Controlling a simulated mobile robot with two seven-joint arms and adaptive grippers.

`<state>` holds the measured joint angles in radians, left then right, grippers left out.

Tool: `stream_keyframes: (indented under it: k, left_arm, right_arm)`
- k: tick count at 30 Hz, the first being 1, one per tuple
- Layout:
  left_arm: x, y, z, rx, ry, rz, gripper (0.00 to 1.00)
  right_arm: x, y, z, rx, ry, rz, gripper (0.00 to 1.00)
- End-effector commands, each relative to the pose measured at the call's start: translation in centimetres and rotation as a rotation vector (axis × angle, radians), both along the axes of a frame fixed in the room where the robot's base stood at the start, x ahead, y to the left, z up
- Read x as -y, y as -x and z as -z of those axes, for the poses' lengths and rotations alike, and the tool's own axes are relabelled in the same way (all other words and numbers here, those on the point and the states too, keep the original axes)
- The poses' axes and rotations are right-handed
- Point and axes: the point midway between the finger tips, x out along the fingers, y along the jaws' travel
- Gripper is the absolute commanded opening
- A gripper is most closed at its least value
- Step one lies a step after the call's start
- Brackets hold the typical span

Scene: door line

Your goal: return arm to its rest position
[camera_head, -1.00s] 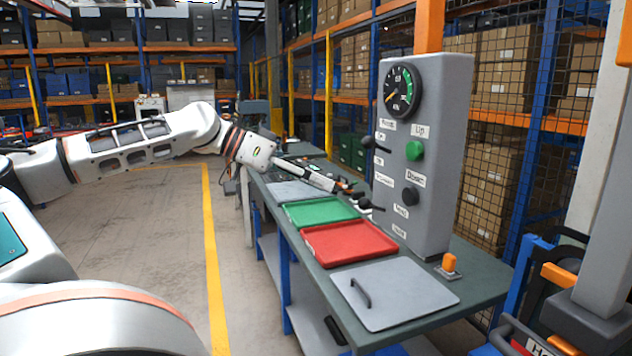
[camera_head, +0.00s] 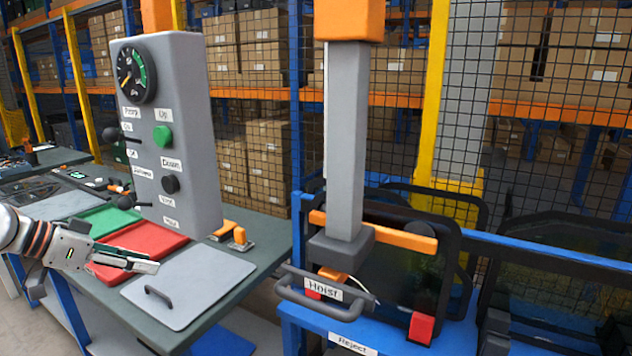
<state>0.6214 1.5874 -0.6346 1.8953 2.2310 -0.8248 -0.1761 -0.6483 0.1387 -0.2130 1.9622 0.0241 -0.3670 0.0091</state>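My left arm comes in from the left edge, and its gripper (camera_head: 145,264) points right, in front of the red tray (camera_head: 160,237) and the left corner of the grey lid. It holds nothing that I can see. Its fingers show edge-on as a slim bar, so I cannot tell whether they are open or shut. The grey control panel (camera_head: 197,165) with gauge, green button and dark levers stands upright behind it, apart from the gripper. My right arm and gripper are out of view.
A green tray (camera_head: 101,222) and a grey lid with a dark handle (camera_head: 195,285) lie on the workbench (camera_head: 262,240). An orange switch (camera_head: 240,236) sits behind the lid. At right stand a hoist with a handle labelled Hoist (camera_head: 322,293), a blue Reject frame (camera_head: 395,340) and mesh fencing.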

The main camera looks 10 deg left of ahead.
Motion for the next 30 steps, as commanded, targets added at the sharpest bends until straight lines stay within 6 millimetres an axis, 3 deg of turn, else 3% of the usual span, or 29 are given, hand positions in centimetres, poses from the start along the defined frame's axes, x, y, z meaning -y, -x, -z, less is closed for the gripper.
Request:
stream_keyframes:
  k: [1, 3, 8, 12, 21, 30]
  left_arm:
    - [2.1, -0.5, 3.7, -0.01, -0.008, 0.033, 0.34]
    - [4.5, -0.9, 7.9, -0.002, -0.027, 0.065, 0.34]
    - [10.0, -0.7, 16.6, 0.034, -0.046, 0.111, 0.34]
    - [14.7, 0.9, 23.1, 0.075, -0.042, 0.115, 0.34]
    - [22.5, 7.3, 33.3, 0.158, -0.036, 0.009, 0.34]
    - [25.3, 16.1, 39.5, 0.173, -0.12, -0.178, 0.34]
  right_arm:
    - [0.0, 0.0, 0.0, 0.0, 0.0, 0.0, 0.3]
    - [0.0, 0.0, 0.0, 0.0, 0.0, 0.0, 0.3]
    - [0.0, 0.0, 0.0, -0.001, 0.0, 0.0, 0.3]
    - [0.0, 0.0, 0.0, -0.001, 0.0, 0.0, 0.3]
    - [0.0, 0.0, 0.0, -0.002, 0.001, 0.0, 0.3]
    - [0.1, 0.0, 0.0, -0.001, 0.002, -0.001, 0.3]
